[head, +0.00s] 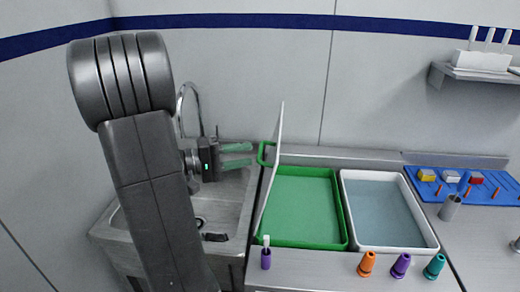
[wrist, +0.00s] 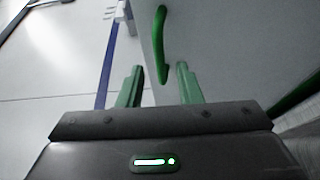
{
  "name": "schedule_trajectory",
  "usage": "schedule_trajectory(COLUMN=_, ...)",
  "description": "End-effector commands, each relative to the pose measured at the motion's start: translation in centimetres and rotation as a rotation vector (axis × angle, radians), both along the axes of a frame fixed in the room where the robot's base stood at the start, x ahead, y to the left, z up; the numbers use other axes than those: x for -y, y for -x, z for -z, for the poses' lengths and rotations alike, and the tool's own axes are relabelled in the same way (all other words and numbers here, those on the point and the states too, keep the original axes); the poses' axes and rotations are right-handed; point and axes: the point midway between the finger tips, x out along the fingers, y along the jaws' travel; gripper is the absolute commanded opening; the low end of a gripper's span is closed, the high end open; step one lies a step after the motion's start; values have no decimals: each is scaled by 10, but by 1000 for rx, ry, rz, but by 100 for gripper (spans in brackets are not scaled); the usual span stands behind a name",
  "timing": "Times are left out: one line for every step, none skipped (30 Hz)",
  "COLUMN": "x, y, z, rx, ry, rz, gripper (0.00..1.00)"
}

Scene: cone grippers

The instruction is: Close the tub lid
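The green tub (head: 335,215) sits on the counter, its inside open to view. Its pale lid (head: 273,165) stands nearly upright along the tub's left side, seen almost edge-on. A green handle (head: 264,153) sticks out from the lid's left face. My gripper (head: 251,155) is left of the lid, with its green fingers apart and pointing at the handle. In the wrist view, my gripper (wrist: 160,78) is open and empty. The handle (wrist: 161,45) shows ahead between the fingertips, on the lid (wrist: 230,45).
A white-rimmed tub (head: 433,240) with a blue-grey inside stands right of the green tub. Orange (head: 367,264), purple (head: 400,266) and teal (head: 434,267) cones stand in front. A purple holder (head: 266,258) stands near the lid's front end. A sink and faucet (head: 181,100) lie left.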

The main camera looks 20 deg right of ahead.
Motion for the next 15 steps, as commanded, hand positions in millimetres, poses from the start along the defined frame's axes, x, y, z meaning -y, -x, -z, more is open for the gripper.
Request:
schedule_trajectory(x=9, y=1, z=-2, rx=-1, ry=1, rz=5, gripper=32)
schedule_trajectory(x=13, y=1, z=-2, rx=-1, ry=0, rz=4, gripper=32)
schedule_trajectory(x=19, y=2, z=-2, rx=-1, ry=1, rz=4, gripper=32)
schedule_trajectory(x=23, y=2, z=-2, rx=-1, ry=0, rz=4, gripper=32)
schedule_trajectory(x=27, y=2, z=-1, rx=-1, ry=0, rz=4, gripper=32)
schedule_trajectory(x=32, y=2, z=-1, rx=-1, ry=0, rz=3, gripper=32)
schedule_trajectory(x=35, y=2, z=-1, rx=-1, ry=0, rz=3, gripper=32)
schedule_trajectory(x=38, y=3, z=-1, rx=-1, ry=0, rz=4, gripper=32)
schedule_trajectory(x=41, y=3, z=-1, rx=-1, ry=0, rz=3, gripper=32)
schedule_trajectory(x=43, y=3, z=-1, rx=-1, ry=0, rz=2, gripper=32)
schedule_trajectory(x=45, y=3, z=0, rx=-1, ry=0, rz=1, gripper=32)
schedule_trajectory(x=48, y=3, z=0, rx=-1, ry=-1, rz=1, gripper=32)
schedule_trajectory(x=49, y=3, z=0, rx=-1, ry=-1, rz=2, gripper=32)
schedule_trajectory(x=50, y=3, z=0, rx=-1, ry=-1, rz=2, gripper=32)
schedule_trajectory(x=51, y=3, z=0, rx=-1, ry=-1, rz=1, gripper=32)
